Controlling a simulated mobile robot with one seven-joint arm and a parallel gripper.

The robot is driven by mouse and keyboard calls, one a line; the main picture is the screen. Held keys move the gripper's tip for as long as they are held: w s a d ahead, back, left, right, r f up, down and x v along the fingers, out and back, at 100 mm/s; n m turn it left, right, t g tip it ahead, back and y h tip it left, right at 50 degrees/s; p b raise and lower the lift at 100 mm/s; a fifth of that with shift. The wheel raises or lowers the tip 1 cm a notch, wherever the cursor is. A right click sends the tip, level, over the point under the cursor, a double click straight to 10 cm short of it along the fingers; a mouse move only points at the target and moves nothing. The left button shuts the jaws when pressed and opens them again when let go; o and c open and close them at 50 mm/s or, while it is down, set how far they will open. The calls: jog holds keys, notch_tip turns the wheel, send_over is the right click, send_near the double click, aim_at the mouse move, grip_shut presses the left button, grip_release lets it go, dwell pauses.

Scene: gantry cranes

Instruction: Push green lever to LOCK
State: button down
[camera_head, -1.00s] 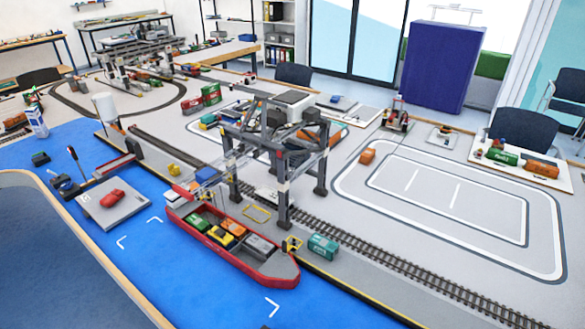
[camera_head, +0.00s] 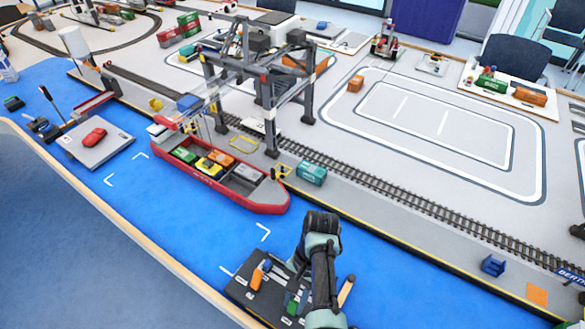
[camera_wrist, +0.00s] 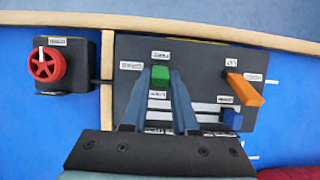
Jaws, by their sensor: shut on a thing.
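A green lever (camera_wrist: 160,76) stands on a dark control panel (camera_wrist: 205,57) in the wrist view. Small white labels lie above and below it, too small to read. My gripper (camera_wrist: 161,88) is shut on the green lever, with blue-grey fingers on either side of it. An orange lever (camera_wrist: 245,90) and a blue slider (camera_wrist: 232,119) are to its right on the panel. In the head view the panel (camera_head: 240,293) is at the bottom centre, partly hidden by my arm. The orange lever (camera_head: 258,275) shows there too.
A red knob (camera_wrist: 46,65) on a dark box is left of the panel. A wooden edge (camera_wrist: 105,110) runs between them. In the head view a red ship (camera_head: 265,208) and a grey gantry crane (camera_head: 270,90) stand behind the panel, with open blue surface between.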

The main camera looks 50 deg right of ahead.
jog(key=shift+w+d+f+y+b, duration=0.1)
jog(key=shift+d+f+y+b, duration=0.25)
jog(key=shift+y+b, duration=0.7)
jog(key=shift+b, duration=0.55)
jog(key=shift+r, duration=0.1)
jog(key=c, duration=0.7)
grip_release()
jog(key=shift+d, duration=0.1)
jog(key=p+v, duration=0.2)
jog(key=v, duration=1.1)
